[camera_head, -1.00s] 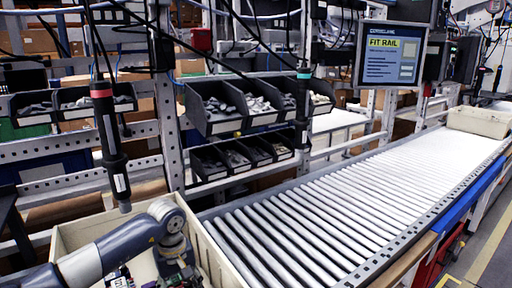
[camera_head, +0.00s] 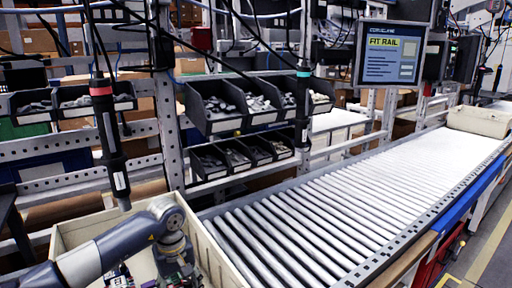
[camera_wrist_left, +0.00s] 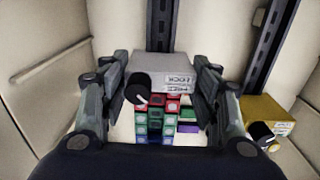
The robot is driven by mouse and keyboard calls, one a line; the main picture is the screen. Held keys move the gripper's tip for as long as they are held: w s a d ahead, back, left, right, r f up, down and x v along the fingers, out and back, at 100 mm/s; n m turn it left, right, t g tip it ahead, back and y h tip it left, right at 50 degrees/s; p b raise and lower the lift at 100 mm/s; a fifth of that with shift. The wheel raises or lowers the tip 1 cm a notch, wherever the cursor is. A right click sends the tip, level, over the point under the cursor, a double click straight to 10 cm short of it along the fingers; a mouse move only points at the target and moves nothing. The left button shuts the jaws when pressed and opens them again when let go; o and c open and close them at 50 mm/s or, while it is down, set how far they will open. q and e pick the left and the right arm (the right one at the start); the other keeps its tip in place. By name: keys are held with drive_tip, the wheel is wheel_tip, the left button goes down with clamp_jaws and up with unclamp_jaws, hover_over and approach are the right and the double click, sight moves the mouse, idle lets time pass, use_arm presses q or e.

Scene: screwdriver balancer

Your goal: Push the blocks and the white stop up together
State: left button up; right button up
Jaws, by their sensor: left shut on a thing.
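In the left wrist view, the white stop (camera_wrist_left: 163,66), a pale box with dark lettering, sits on a dark vertical rail (camera_wrist_left: 161,26) between the fingers of my left gripper (camera_wrist_left: 163,75). The gripper is shut on it. A black knob (camera_wrist_left: 138,88) sticks out at its front. Below it, several red, green and blue blocks (camera_wrist_left: 156,119) are stacked closely in columns. A purple block (camera_wrist_left: 188,128) lies at their right. In the head view my left wrist reaches into the beige crate (camera_head: 222,262), and the fingers are not clear there. My right gripper is not in view.
A yellow stop (camera_wrist_left: 262,112) with a black knob sits by a second dark rail (camera_wrist_left: 270,45) on the right. The crate walls (camera_wrist_left: 45,75) stand close on both sides.

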use_arm(q)
drive_tip(key=shift+s+a+f, duration=0.1)
drive_tip(key=shift+a+f, duration=0.2)
drive_tip(key=shift+a, duration=0.35)
drive_tip(key=o, duration=1.1)
drive_tip(key=shift+o, duration=0.3)
drive_tip(key=shift+a, duration=0.25)
drive_tip(key=shift+r, duration=0.1)
drive_tip(key=shift+d+r, duration=0.1)
drive_tip(key=shift+d, duration=0.2)
drive_tip(key=shift+d+b, duration=0.15)
drive_tip(key=shift+b, duration=0.2)
drive_tip(key=shift+r, duration=0.15)
drive_tip(key=shift+r+p, duration=0.5)
drive_tip(key=shift+r, duration=0.4)
